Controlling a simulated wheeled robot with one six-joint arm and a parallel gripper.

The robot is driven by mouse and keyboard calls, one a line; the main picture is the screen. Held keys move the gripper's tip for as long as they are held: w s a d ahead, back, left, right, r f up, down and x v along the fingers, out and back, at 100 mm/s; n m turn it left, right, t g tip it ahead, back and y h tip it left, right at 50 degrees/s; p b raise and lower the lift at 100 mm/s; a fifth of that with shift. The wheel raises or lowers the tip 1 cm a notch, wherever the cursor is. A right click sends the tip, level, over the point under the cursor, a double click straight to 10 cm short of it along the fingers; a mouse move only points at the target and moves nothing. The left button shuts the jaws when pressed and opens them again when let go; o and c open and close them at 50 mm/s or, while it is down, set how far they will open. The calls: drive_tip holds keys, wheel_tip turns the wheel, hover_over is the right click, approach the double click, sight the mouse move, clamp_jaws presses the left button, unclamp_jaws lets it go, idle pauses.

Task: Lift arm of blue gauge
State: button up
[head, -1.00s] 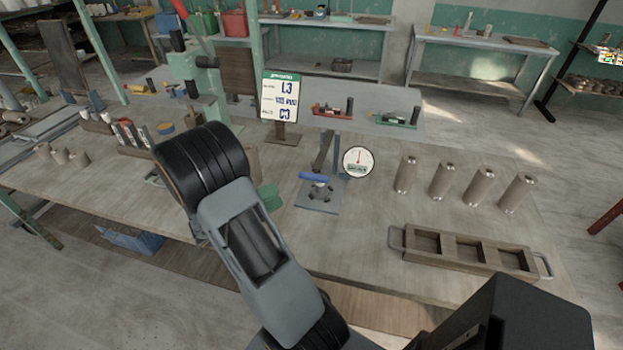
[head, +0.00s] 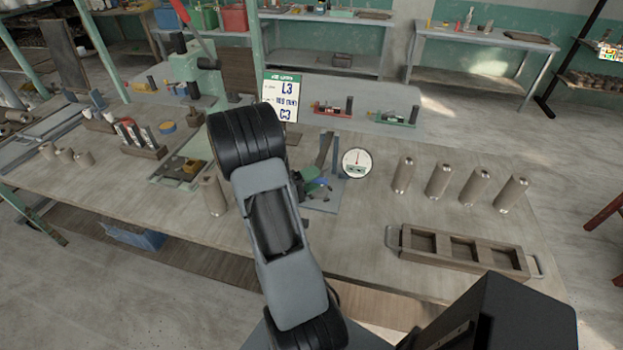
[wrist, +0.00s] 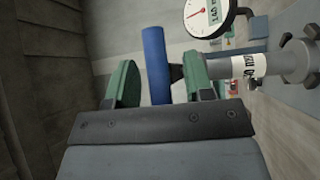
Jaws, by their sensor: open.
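The blue gauge (head: 334,150) stands on the table with its upright blue-grey post and a round white dial (head: 356,163) on its right. The dial also shows at the top of the wrist view (wrist: 208,14). The gauge's arm has a blue grip (wrist: 155,62), seen in the wrist view between two green fingertips. My gripper (head: 318,186) is open around this grip, with a visible gap on each side; I cannot tell whether it touches. A grey cylinder with a white label (wrist: 248,66) is right of the right finger. My gripper hides much of the gauge's base in the head view.
Several clay cylinders (head: 438,181) stand right of the gauge, behind a wooden tray with three compartments (head: 393,248). One clay cylinder (head: 213,195) stands left of my arm. A sign (head: 282,97) and a green press (head: 205,82) stand behind.

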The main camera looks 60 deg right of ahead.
clamp_jaws()
idle(0.4)
